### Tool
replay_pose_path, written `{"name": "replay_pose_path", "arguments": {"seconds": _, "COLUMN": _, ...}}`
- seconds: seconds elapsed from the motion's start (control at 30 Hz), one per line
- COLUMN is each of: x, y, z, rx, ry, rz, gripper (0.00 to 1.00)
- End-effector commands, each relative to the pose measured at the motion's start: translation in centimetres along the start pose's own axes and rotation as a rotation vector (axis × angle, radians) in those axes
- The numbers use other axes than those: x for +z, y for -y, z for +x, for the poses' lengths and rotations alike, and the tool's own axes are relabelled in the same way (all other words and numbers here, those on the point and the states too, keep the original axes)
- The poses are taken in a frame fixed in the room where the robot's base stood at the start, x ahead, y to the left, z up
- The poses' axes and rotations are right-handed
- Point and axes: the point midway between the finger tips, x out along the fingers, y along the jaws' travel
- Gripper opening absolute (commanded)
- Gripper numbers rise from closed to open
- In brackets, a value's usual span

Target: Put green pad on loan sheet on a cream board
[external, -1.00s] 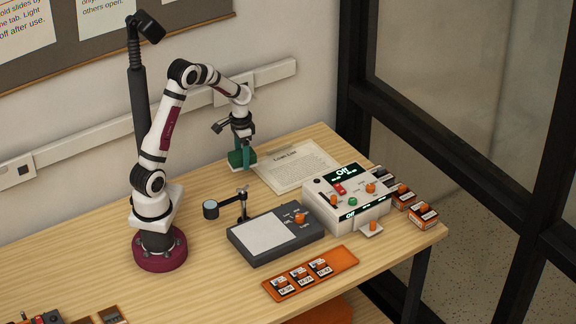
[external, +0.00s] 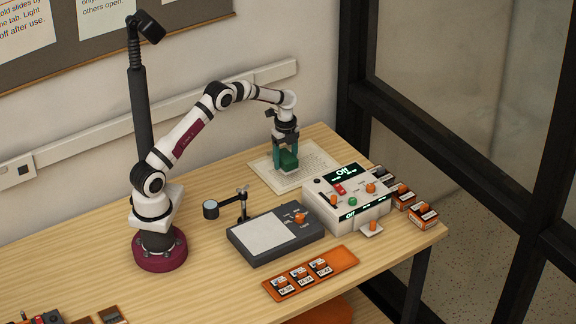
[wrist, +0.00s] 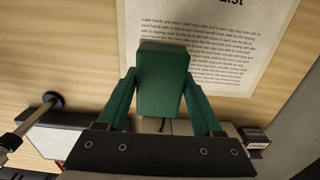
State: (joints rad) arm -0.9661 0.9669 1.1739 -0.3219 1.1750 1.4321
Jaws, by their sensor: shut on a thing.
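My gripper (external: 286,158) is shut on the green pad (external: 289,161), which shows between the green fingers in the wrist view (wrist: 162,85). The pad is over the loan sheet (external: 262,168), a printed white page on a cream board (external: 262,178) lying on the table at the back. In the wrist view the sheet (wrist: 220,50) shows its printed lines past the pad. I cannot tell whether the pad touches the sheet. The gripper and pad hide part of the sheet in the external view.
A white control box (external: 345,200) showing "Off" stands right of the board. A dark light panel (external: 272,235), a small magnifier stand (external: 242,205) and an orange tray (external: 310,275) with several slides are in front. Small orange-and-black boxes (external: 422,215) stand at the right edge.

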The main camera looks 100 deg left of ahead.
Motion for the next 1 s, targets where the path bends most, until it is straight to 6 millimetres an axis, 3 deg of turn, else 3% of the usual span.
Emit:
{"name": "replay_pose_path", "arguments": {"seconds": 0.13, "x": 0.8, "y": 0.2, "z": 1.3, "rx": 0.001, "ry": -0.001, "rz": 0.000, "gripper": 0.13}}
{"name": "replay_pose_path", "arguments": {"seconds": 0.3, "x": 0.8, "y": 0.2, "z": 4.4, "rx": 0.001, "ry": 0.000, "rz": -0.001, "gripper": 0.13}}
{"name": "replay_pose_path", "arguments": {"seconds": 0.6, "x": 0.7, "y": 0.2, "z": 4.7, "rx": 0.000, "ry": 0.000, "rz": -0.001, "gripper": 0.13}}
{"name": "replay_pose_path", "arguments": {"seconds": 0.63, "x": 0.7, "y": 0.3, "z": 4.8, "rx": -0.001, "ry": 0.000, "rz": -0.001, "gripper": 0.69}}
{"name": "replay_pose_path", "arguments": {"seconds": 0.8, "x": 0.7, "y": 0.3, "z": 4.7, "rx": -0.001, "ry": 0.000, "rz": -0.002, "gripper": 0.98}}
{"name": "replay_pose_path", "arguments": {"seconds": 1.0, "x": 0.7, "y": 0.3, "z": 4.7, "rx": -0.001, "ry": 0.000, "rz": -0.002, "gripper": 0.98}}
